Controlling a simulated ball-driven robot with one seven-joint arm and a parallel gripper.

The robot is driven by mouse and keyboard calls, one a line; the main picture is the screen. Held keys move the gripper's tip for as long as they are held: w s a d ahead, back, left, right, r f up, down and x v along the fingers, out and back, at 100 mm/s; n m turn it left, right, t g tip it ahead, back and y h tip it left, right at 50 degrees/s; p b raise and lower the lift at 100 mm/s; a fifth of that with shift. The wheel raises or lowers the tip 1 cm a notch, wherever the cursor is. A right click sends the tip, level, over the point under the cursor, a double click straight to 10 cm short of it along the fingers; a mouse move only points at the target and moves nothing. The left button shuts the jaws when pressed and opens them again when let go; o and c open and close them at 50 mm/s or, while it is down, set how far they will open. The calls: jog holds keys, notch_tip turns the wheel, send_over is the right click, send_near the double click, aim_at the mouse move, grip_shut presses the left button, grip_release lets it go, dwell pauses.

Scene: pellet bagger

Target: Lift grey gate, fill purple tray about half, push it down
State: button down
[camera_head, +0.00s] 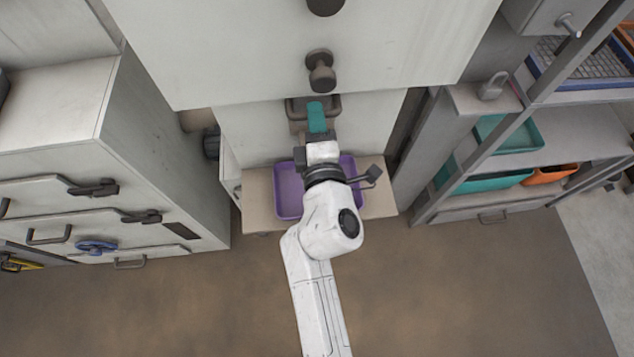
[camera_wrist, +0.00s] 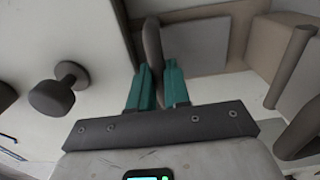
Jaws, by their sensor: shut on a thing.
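My gripper (camera_head: 317,110) has teal fingers and reaches to a dark bar handle (camera_head: 332,104) on the front of the pale machine. The wrist view shows the two fingers (camera_wrist: 157,75) closed on either side of the brown-grey handle bar (camera_wrist: 152,42). A grey plate (camera_wrist: 195,45), which looks like the gate, is behind the handle. The purple tray (camera_head: 289,192) sits on a beige shelf below, partly hidden by my arm. Its visible floor looks empty. I see no pellets.
A round dark knob (camera_head: 320,75) sticks out above the handle. A drawer cabinet (camera_head: 95,200) stands at left. The brown floor in front is clear.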

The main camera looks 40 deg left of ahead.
jog(key=shift+r, duration=0.1)
notch_tip(320, 180, up, 5)
jog(key=p, duration=0.4)
dwell(0.4)
jog(key=shift+f, duration=0.25)
dwell(6.6)
